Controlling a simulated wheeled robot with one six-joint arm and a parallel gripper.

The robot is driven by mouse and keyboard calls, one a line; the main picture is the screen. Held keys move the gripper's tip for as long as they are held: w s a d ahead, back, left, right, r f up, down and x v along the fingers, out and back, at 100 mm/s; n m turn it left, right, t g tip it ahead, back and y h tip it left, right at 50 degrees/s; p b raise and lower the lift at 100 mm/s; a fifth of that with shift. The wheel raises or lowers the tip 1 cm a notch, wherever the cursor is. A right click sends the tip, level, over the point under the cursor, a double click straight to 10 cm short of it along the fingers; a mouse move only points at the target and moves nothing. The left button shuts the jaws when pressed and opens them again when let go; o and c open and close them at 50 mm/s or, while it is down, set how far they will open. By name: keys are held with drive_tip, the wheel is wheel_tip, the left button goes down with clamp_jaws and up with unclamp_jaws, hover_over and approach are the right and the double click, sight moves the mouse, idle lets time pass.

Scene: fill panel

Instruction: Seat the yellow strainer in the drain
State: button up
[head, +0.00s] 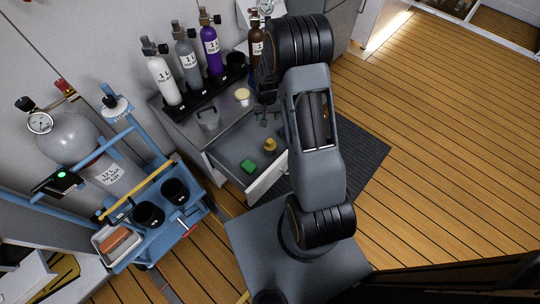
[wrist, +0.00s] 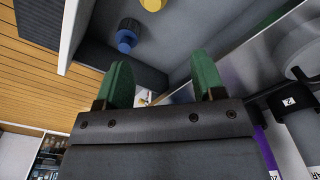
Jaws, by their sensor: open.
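A pale yellow disc (head: 242,96) lies on the grey counter top (head: 190,122), left of my gripper. A darker yellow knob-like piece (head: 270,145) stands in the open drawer (head: 232,148) below; a yellow piece (wrist: 153,4) also shows at the top edge of the wrist view. I cannot tell for sure which is the strainer. I cannot make out a drain. My gripper (head: 264,116) is above the drawer's back part, near the counter edge. In the wrist view its green fingers (wrist: 163,82) are apart with nothing between them.
The drawer holds a green block (head: 248,166); a blue knob (wrist: 127,36) shows in the wrist view. A rack of bottles (head: 210,52) stands along the counter's back. A blue cart (head: 160,215) is at left.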

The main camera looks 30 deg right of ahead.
drive_tip(key=b, duration=0.4)
approach(270, 141)
drive_tip(key=f, duration=0.5)
drive_tip(key=shift+w+a+f, duration=0.1)
drive_tip(key=shift+w+a, duration=0.05)
drive_tip(key=shift+w, duration=0.15)
drive_tip(key=shift+d+f+b, duration=0.2)
drive_tip(key=shift+f+b, duration=0.75)
drive_tip(key=shift+f, duration=1.8)
drive_tip(key=shift+c, duration=0.3)
clamp_jaws()
